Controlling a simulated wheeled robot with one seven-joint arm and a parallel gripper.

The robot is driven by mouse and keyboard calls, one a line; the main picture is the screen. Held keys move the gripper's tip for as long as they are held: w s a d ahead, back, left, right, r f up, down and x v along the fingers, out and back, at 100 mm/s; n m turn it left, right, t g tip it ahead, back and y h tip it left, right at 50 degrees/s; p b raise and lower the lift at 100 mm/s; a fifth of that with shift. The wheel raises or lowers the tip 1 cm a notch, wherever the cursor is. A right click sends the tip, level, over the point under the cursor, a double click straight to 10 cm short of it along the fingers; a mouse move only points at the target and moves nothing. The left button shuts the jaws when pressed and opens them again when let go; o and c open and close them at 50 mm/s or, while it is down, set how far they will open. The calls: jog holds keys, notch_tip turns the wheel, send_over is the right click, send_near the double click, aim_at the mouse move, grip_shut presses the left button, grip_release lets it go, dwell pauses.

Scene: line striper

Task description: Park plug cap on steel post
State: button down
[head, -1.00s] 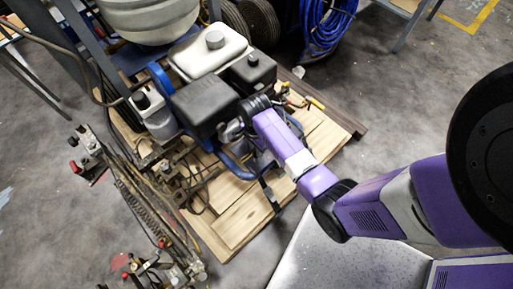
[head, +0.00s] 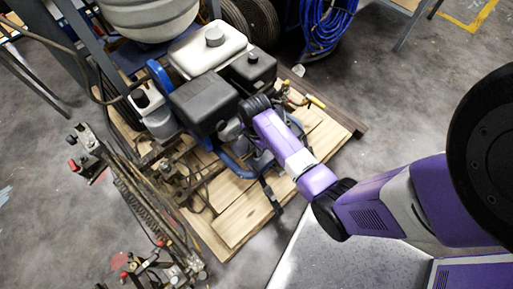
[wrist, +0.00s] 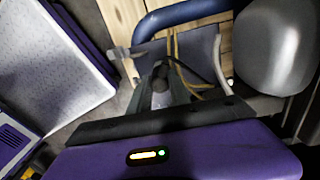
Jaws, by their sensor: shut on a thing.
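My gripper (wrist: 161,82) is low in the middle of the wrist view, its fingers pointing away from the camera. It is shut on a small dark grey piece (wrist: 160,92), which I take to be the plug cap; the fingers hide most of it. Thin dark and yellow leads pass just beyond the fingertips. A small grey metal piece (wrist: 122,53) sticks out left of the fingertips, apart from them; I cannot tell whether it is the steel post. In the head view my wrist covers the gripper and the cap beside the engine (head: 205,103).
A rounded silver housing (wrist: 268,45) is close right of my gripper. A blue tube (wrist: 180,13) curves beyond the fingertips. The machine stands on a wooden pallet (head: 240,215). Open floor shows in front of the pallet.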

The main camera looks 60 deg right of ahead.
jog(key=shift+f+b, duration=0.5)
jog(key=shift+f, duration=0.35)
dwell(0.5)
jog(key=c, duration=1.1)
grip_release()
jog(key=shift+o, duration=1.4)
notch_tip(320, 180, up, 7)
jog(key=p, duration=0.7)
jog(key=shift+p, duration=0.35)
jog(key=shift+a, duration=0.1)
